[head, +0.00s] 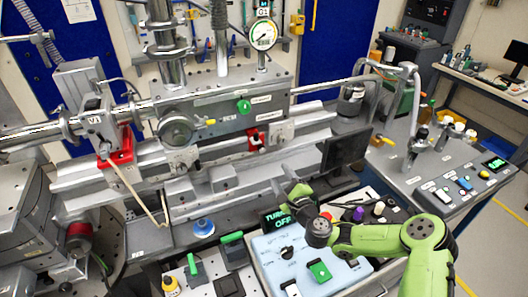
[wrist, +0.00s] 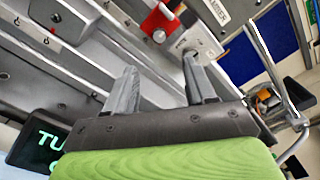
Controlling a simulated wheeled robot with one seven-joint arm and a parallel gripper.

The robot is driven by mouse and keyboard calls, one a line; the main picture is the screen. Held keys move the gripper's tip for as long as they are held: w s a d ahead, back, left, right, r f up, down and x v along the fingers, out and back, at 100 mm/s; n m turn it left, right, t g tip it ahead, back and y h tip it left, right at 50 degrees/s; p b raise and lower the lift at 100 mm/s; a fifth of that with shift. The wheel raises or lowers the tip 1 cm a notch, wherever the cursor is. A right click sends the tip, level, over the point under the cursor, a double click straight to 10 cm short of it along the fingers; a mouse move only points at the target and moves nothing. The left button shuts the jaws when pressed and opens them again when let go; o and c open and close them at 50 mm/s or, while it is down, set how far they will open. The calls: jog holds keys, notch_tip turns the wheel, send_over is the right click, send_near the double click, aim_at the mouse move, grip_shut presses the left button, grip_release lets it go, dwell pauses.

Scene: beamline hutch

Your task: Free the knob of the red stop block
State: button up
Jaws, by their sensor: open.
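Two red blocks show in the head view. The left red block (head: 119,153) sits on the rail under a grey clamp, with a thin tan cord or rod (head: 135,190) running from its front down to the right. The smaller right red block (head: 257,139) is on the front of the long grey housing, with a pale piece on it. A red block with a round grey knob also shows at the top of the wrist view (wrist: 160,20). My gripper (head: 286,183) is open and empty, below and right of the smaller block. Its two fingers (wrist: 157,85) point toward the rail.
A dark screen (head: 345,149) stands right of my gripper. Below it are a lit "TURN OFF" display (head: 277,217) and a pale blue control box (head: 290,250). A blue-capped item (head: 203,227) sits front left.

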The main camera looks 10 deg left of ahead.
aim_at(262, 150)
jog(key=x, duration=1.3)
jog(key=shift+a, duration=0.15)
grip_shut()
